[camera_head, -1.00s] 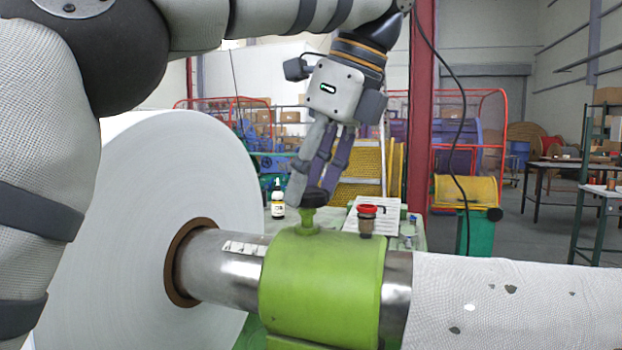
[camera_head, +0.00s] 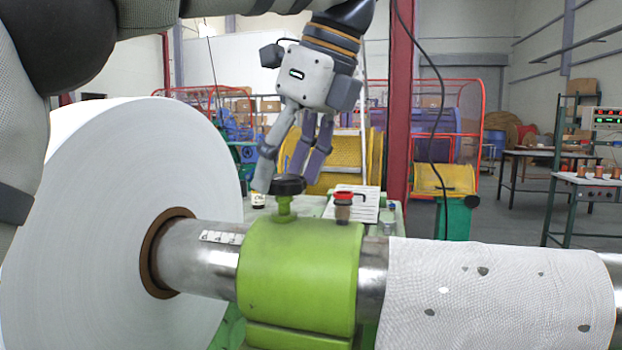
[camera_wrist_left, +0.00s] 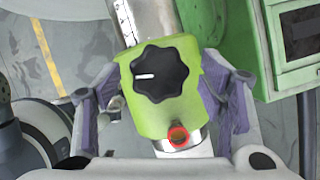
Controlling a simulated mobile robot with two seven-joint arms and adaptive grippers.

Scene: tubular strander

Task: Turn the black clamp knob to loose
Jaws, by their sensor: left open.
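The black clamp knob (camera_head: 287,185) sits on a short green stem on top of the green clamp block (camera_head: 300,270), which wraps the metal shaft. In the left wrist view the knob (camera_wrist_left: 159,74) is a lobed black disc with a white line pointing left. My left gripper (camera_head: 283,180) points down at the knob from above and behind. Its fingers (camera_wrist_left: 160,105) are open, spread to either side of the green block in the wrist view, with the knob between them. I see no finger touching the knob. My right gripper is not in view.
A red-topped fitting (camera_head: 344,198) stands on the block just right of the knob; it also shows in the wrist view (camera_wrist_left: 179,135). A large white roll (camera_head: 100,220) is on the left, and a white wrapped roll (camera_head: 500,290) on the right. A green cabinet (camera_wrist_left: 290,45) stands beside the shaft.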

